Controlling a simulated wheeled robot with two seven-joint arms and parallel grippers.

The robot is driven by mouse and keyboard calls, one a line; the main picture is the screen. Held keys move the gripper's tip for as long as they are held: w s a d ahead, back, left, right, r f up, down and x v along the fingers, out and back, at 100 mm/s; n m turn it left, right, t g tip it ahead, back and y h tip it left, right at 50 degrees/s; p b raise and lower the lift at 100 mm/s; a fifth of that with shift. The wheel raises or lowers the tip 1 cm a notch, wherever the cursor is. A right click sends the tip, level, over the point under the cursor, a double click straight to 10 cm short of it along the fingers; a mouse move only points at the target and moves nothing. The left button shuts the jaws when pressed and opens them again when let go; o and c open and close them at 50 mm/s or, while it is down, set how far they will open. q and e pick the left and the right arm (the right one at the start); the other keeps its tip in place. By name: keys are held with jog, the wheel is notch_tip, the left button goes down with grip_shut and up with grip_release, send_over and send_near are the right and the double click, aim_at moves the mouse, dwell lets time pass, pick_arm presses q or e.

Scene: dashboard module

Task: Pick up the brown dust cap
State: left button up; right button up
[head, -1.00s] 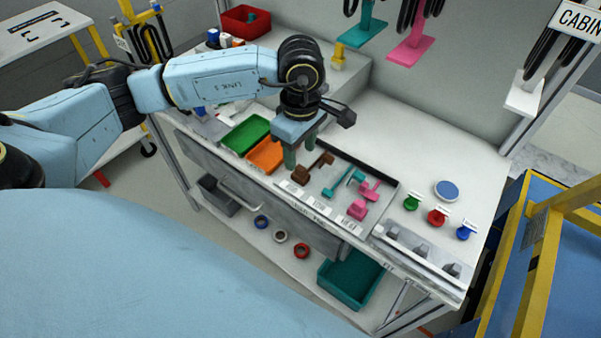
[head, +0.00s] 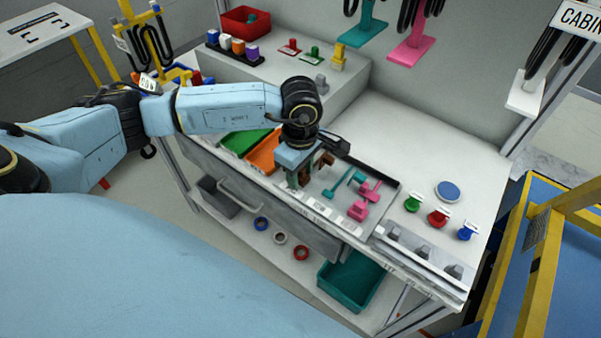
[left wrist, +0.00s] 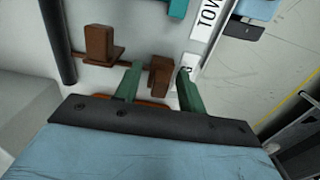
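The brown dust cap (head: 326,160) lies in the black-edged tray on the workbench, partly hidden by my left gripper in the head view. In the left wrist view it shows as two brown blocks joined by a thin bar; one block (left wrist: 100,44) stands to the left, the other (left wrist: 160,76) sits between my fingers. My left gripper (head: 297,182) is low over the tray. In the left wrist view, its green fingers (left wrist: 160,72) are apart on either side of the brown block, with small gaps visible. My right gripper is not in view.
A teal part (head: 341,183) and pink parts (head: 359,209) lie right of the brown cap. An orange bin (head: 262,158) and a green bin (head: 236,143) stand to the left. Green, red and blue knobs (head: 438,218) are further right. The white bench top (head: 420,140) behind is clear.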

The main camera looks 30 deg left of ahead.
pick_arm(q)
grip_shut()
jog(key=shift+r, duration=0.1)
